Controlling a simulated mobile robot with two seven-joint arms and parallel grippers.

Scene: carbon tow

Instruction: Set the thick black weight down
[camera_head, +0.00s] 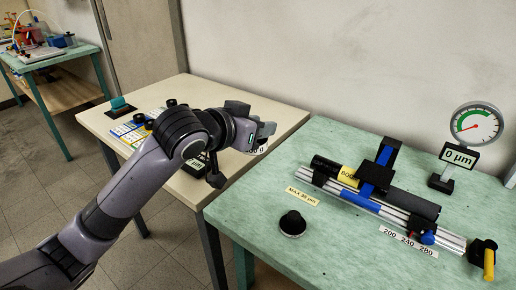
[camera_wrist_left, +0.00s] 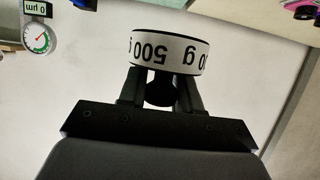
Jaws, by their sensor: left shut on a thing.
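My left gripper (camera_head: 256,130) is shut on a thick black weight with a white label band (camera_head: 260,149), above the right part of the cream table. In the left wrist view the gripper (camera_wrist_left: 160,88) holds the weight (camera_wrist_left: 172,52) by its dark knob; the band reads 500 g, upside down in the picture. In the head view my gripper partly hides the weight, and I cannot tell its height over the table. My right gripper is not in view.
The cream table (camera_head: 187,88) carries a coloured chart (camera_head: 124,132) and small black items. The green table (camera_head: 250,190) holds a black knobbed puck (camera_head: 292,223), a rail rig with a black tube (camera_head: 408,202), and a dial gauge (camera_head: 476,126). The green table's left front is clear.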

